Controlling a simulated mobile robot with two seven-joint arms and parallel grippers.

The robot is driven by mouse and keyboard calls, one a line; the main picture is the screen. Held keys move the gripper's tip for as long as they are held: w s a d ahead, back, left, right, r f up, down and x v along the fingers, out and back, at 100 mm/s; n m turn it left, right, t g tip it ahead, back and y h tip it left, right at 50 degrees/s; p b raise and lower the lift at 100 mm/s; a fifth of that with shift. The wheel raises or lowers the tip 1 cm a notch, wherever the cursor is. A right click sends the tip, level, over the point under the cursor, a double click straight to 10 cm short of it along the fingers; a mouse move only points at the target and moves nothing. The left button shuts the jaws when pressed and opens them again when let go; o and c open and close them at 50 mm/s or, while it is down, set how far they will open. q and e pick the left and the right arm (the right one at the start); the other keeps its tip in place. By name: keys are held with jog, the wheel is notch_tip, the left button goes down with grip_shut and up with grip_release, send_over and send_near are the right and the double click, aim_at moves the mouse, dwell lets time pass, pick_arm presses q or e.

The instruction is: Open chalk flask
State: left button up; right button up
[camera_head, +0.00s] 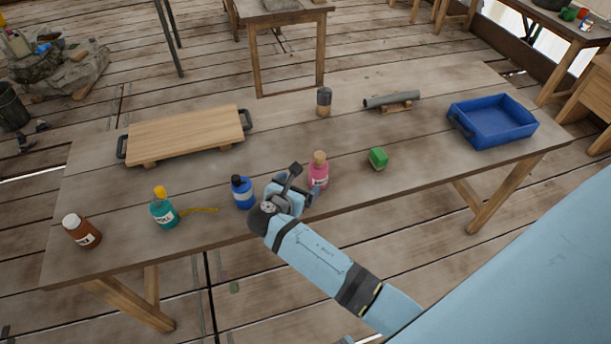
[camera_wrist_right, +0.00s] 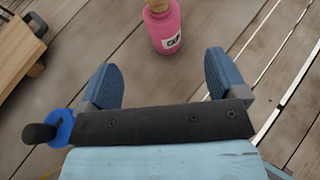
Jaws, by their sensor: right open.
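Several small labelled flasks stand on the wooden table, and their labels are too small to read surely. A pink flask with a cork stopper (camera_head: 318,175) stands upright, its stopper in place; it also shows in the right wrist view (camera_wrist_right: 164,28), its top cut off. A blue flask with a black cap (camera_head: 243,193), a teal flask with a yellow cap (camera_head: 164,212) and a brown flask with a white cap (camera_head: 80,231) stand further left, all capped. My right gripper (camera_head: 304,183) is open and empty, close beside the pink flask, which lies beyond its fingertips (camera_wrist_right: 160,66). My left gripper is out of view.
A wooden board with dark handles (camera_head: 185,133) lies at the back left. The table's front edge runs below my gripper.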

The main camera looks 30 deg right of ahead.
aim_at(316, 170)
jog(key=x, duration=0.9)
jog(key=shift+d+f+p, duration=0.1)
jog(key=shift+d+p, duration=0.15)
jog(key=shift+p, duration=0.05)
jog(key=x, duration=0.4)
jog(key=shift+w+d+f, duration=0.1)
jog(key=shift+f, duration=0.15)
jog(key=shift+c, duration=0.3)
jog(key=c, duration=1)
